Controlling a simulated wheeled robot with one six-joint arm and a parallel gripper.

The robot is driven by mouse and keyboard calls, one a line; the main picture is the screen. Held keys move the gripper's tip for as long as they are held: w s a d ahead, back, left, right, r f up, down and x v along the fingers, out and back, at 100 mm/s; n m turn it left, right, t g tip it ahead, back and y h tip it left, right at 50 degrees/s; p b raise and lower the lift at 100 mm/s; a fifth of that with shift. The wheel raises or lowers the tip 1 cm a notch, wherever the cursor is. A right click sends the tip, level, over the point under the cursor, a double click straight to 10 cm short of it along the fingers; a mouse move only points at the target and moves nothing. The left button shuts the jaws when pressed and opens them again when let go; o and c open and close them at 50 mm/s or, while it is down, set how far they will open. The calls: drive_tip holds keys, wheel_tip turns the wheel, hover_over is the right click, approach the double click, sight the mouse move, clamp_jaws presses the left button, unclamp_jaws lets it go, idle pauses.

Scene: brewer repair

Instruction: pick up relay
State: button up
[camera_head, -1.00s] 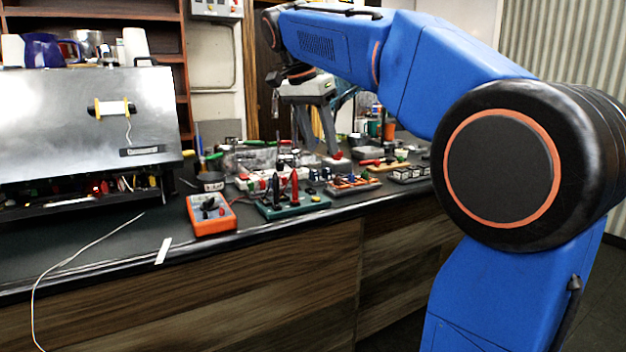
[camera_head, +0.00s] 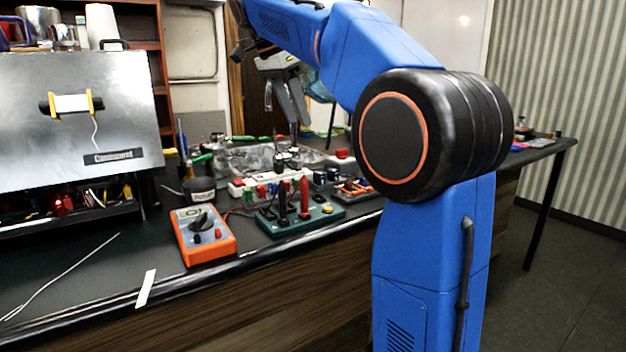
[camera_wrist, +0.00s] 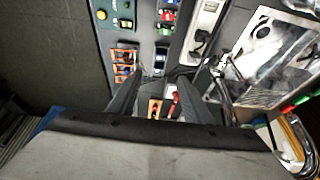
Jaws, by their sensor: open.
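My gripper (camera_head: 285,100) hangs above the back of the workbench in the head view, open and empty. In the wrist view, its two dark fingers (camera_wrist: 163,92) are apart, with bench parts visible below and between them. I cannot tell for sure which of the small parts is the relay. Candidates are the orange-and-black parts on a small board (camera_wrist: 123,68), left of the fingers in the wrist view, and the small dark-and-white parts (camera_wrist: 160,60) beyond the fingertips. Part of the bench behind my arm is hidden in the head view.
A green board (camera_head: 318,218) with black and red posts and an orange multimeter (camera_head: 203,240) sit near the front edge. A clear tray (camera_wrist: 275,65) of parts lies to the right in the wrist view. A metal box (camera_head: 120,105) stands at left.

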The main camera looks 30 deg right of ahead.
approach(319, 173)
drive_tip(key=x, duration=0.2)
drive_tip(key=shift+x, duration=3.25)
drive_tip(key=c, duration=1.1)
